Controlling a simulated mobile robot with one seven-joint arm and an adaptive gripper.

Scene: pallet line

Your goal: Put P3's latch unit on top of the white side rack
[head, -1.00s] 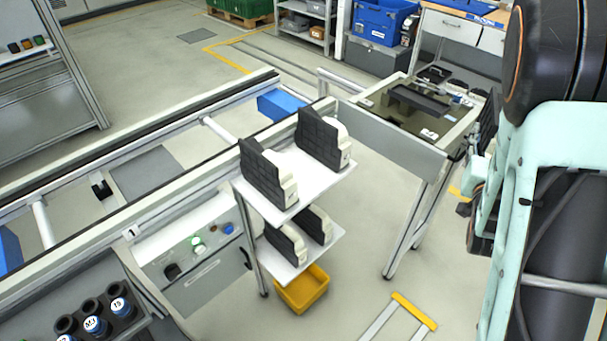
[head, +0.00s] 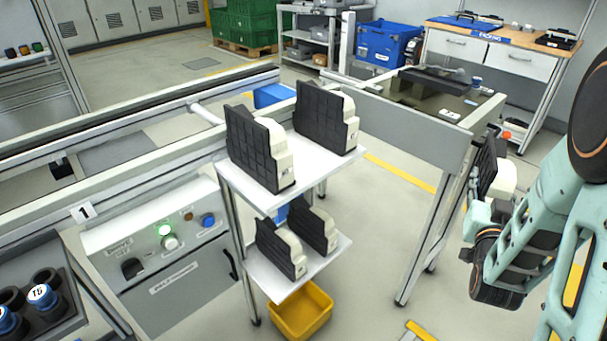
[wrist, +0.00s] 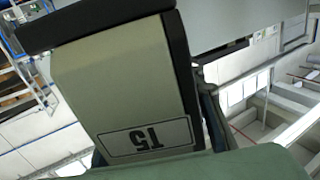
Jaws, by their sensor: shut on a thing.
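My gripper (head: 482,222) is at the right of the head view, shut on a latch unit (head: 491,168) with a black plate and a cream body. In the wrist view the held latch unit (wrist: 125,90) fills the middle, with an upside-down label that seems to read T5. The white side rack (head: 312,160) stands left of my gripper, apart from it. Its top shelf holds two similar units, a near one (head: 256,150) and a far one (head: 325,118). Two more stand on the lower shelf (head: 325,252). My fingertips are mostly hidden.
A grey-framed station (head: 405,135) lies between the rack and my gripper, with a leg near the arm. A control box (head: 165,255) and conveyor rails are left of the rack. A yellow bin (head: 300,315) sits beneath it. The top shelf's free room is narrow, mainly between the units.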

